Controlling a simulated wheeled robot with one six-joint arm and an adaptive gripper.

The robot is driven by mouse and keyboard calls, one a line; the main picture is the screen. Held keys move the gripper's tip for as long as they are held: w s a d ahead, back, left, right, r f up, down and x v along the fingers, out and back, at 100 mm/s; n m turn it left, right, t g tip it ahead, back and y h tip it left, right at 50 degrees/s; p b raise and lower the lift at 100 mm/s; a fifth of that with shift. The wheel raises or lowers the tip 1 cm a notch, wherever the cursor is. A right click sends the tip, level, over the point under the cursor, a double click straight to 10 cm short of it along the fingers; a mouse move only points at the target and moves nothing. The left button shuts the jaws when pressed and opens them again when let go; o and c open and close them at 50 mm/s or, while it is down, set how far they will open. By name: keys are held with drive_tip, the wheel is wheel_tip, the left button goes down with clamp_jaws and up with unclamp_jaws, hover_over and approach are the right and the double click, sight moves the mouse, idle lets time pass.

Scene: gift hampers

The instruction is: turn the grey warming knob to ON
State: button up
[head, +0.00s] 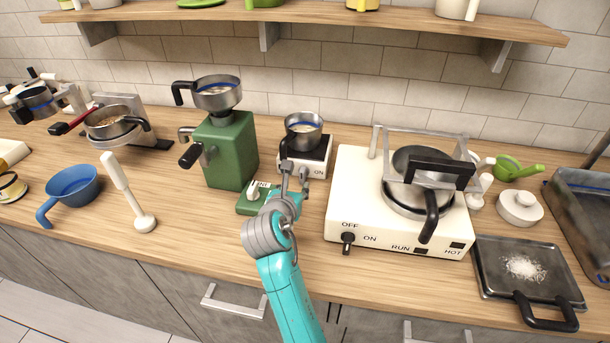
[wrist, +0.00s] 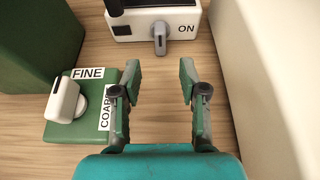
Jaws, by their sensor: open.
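The grey warming knob (wrist: 160,38) is on the front of a small white warmer (wrist: 128,22), left of its ON label. In the head view the warmer (head: 313,168) stands at the back of the counter with a metal pan (head: 304,139) on it, and my gripper partly hides its front. My gripper (wrist: 158,75) is open and empty, with its fingers apart and pointing at the knob. In the head view my gripper (head: 294,165) is just in front of the warmer. A gap shows between the fingertips and the knob in the wrist view.
A green grinder (head: 226,150) stands left of the warmer, its base (wrist: 62,122) with a white dial close to my gripper's left. A large white appliance (head: 345,200) with a black OFF/ON knob stands close on the right. Bare counter lies between them.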

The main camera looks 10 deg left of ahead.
sight(302, 177)
drive_tip(key=x, duration=0.9)
drive_tip(key=shift+w, duration=0.15)
clamp_jaws()
